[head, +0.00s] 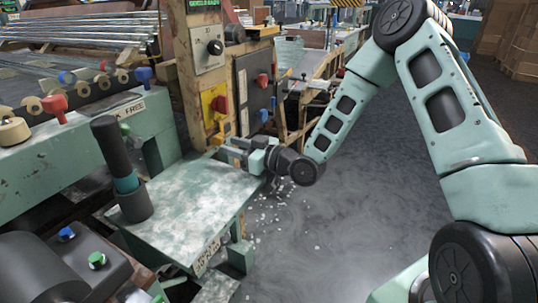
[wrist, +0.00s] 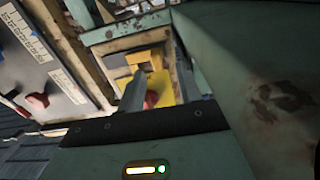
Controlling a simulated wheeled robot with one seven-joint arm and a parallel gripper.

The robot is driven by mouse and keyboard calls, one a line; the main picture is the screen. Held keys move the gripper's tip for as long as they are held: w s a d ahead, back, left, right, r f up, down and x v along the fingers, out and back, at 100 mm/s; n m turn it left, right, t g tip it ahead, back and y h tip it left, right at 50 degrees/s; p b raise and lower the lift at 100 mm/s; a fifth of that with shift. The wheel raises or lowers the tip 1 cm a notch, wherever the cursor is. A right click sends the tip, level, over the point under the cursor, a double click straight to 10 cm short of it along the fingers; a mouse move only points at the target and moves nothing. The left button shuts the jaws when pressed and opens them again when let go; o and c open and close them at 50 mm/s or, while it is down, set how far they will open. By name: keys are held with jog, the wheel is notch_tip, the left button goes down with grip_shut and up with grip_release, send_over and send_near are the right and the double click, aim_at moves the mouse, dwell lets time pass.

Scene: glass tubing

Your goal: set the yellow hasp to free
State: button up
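In the wrist view a yellow part (wrist: 160,86) with a red piece (wrist: 151,99) lies just beyond my fingers. My gripper (head: 226,149) is at the far right edge of the table, below the yellow plate, pointing left toward the post. Its fingers look apart, with nothing seen between them. A grey finger partly covers the yellow part in the wrist view.
The green table (head: 185,210) carries an upright dark cylinder (head: 117,150) at its left. A grey panel with a red knob (wrist: 37,101) is at left in the wrist view. Open floor (head: 330,210) lies right.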

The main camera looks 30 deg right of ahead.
jog(key=v, duration=1.3)
jog(key=shift+p, duration=0.35)
jog(key=shift+s+d, duration=0.1)
jog(key=shift+s, duration=0.05)
